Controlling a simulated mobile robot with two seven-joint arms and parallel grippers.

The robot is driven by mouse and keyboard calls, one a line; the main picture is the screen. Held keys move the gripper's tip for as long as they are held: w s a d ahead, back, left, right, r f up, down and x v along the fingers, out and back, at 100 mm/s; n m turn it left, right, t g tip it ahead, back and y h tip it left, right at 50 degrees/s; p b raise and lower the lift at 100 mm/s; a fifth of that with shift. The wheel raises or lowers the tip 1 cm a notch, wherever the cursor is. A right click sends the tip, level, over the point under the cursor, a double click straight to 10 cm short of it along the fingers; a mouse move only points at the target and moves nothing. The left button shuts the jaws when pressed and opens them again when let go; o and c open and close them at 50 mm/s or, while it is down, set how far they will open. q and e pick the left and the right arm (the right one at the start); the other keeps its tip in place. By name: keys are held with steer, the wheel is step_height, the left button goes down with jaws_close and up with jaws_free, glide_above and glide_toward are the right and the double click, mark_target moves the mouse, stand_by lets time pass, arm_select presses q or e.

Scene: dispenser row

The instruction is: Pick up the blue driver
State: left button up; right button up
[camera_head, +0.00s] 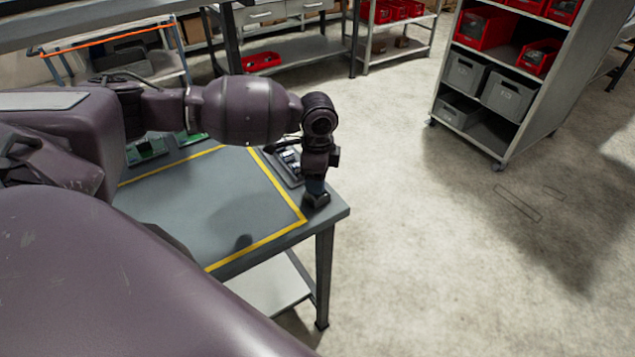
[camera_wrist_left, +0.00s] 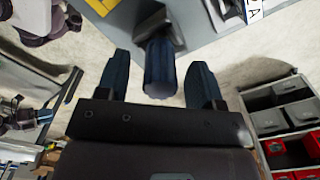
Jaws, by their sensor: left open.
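The blue driver (camera_wrist_left: 160,70) shows in the left wrist view with a rounded blue handle and a dark lower part. In the head view its dark lower part (camera_head: 317,201) is at the table's right corner, mostly hidden by my left gripper. My left gripper (camera_head: 316,184) points down over the driver. In the left wrist view its two fingers are apart, with the handle between them and a visible gap on each side. My right gripper is in neither view.
The grey table (camera_head: 180,205) has a yellow taped outline. A dark tray of small items (camera_head: 288,165) lies near the driver, and green boards (camera_head: 147,150) lie farther left. A bin shelf (camera_head: 535,80) stands across open floor at right.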

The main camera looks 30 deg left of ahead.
arm_select(q)
steer(key=shift+c, duration=0.8)
steer(key=c, duration=0.9)
steer(key=shift+o, duration=0.2)
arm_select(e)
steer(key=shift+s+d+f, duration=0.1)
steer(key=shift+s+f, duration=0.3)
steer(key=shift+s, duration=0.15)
arm_select(q)
steer(key=shift+r, duration=0.1)
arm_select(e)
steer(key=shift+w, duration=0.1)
